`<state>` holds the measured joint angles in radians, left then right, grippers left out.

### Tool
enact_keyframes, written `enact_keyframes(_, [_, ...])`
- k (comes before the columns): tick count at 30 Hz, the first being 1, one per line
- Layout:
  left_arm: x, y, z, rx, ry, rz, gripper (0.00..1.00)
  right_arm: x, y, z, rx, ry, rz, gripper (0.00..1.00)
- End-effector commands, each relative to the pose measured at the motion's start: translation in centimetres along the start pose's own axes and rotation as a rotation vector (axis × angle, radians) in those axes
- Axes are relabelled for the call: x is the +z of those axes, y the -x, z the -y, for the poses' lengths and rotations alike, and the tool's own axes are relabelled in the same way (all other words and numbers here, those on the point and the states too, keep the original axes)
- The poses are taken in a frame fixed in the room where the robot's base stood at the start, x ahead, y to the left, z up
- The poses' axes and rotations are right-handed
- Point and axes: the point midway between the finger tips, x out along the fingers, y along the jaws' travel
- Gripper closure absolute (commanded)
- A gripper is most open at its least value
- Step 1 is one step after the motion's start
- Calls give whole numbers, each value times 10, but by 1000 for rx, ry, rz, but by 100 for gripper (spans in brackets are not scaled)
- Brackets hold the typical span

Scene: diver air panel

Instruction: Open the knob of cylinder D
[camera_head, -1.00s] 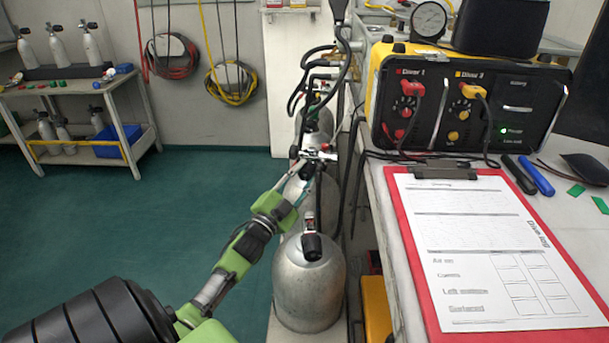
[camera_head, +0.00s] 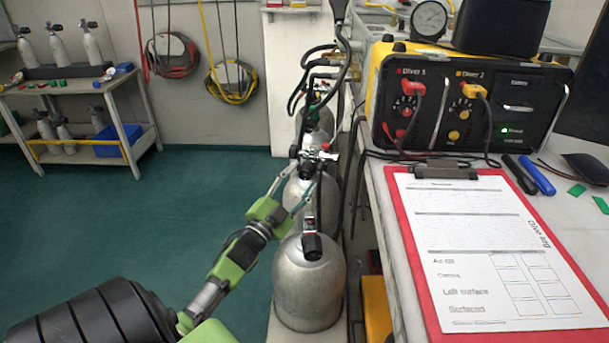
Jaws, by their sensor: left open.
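A row of silver cylinders runs away from me along the left side of the bench. The nearest cylinder (camera_head: 309,284) stands upright with a dark-knobbed valve (camera_head: 312,244) on top. The second cylinder (camera_head: 296,193) stands behind it, partly hidden by my gripper, with a valve (camera_head: 316,155) and fittings above it. I cannot read any letters, so I cannot tell which one is D. My left gripper (camera_head: 297,189) is open, its slim fingers spread in front of the second cylinder, just below its valve. I cannot tell whether they touch anything. My right gripper is not in view.
The bench on the right holds a yellow-and-black diver panel (camera_head: 465,105), a red clipboard (camera_head: 418,262) and pens. Dark hoses (camera_head: 343,185) hang between cylinders and bench. A shelf of small cylinders (camera_head: 75,75) stands far left. The green floor (camera_head: 130,220) is clear.

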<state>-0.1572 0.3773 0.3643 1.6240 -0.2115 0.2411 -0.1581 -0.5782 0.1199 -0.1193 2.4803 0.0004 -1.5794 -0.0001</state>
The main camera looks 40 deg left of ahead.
Motion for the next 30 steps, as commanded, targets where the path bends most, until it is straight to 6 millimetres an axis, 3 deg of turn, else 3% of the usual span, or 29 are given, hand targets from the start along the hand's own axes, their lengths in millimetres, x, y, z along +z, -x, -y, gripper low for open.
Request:
enact_keyframes(6, [1, 50, -1, 1, 2, 5, 55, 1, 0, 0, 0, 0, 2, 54])
enact_keyframes(13, [1, 87, 0, 0, 2, 2, 55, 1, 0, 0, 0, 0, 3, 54])
enact_keyframes(18, [0, 97, 1, -1, 1, 1, 55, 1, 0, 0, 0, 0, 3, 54])
enact_keyframes(30, [0, 97, 0, -1, 1, 0, 55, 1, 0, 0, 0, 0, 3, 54])
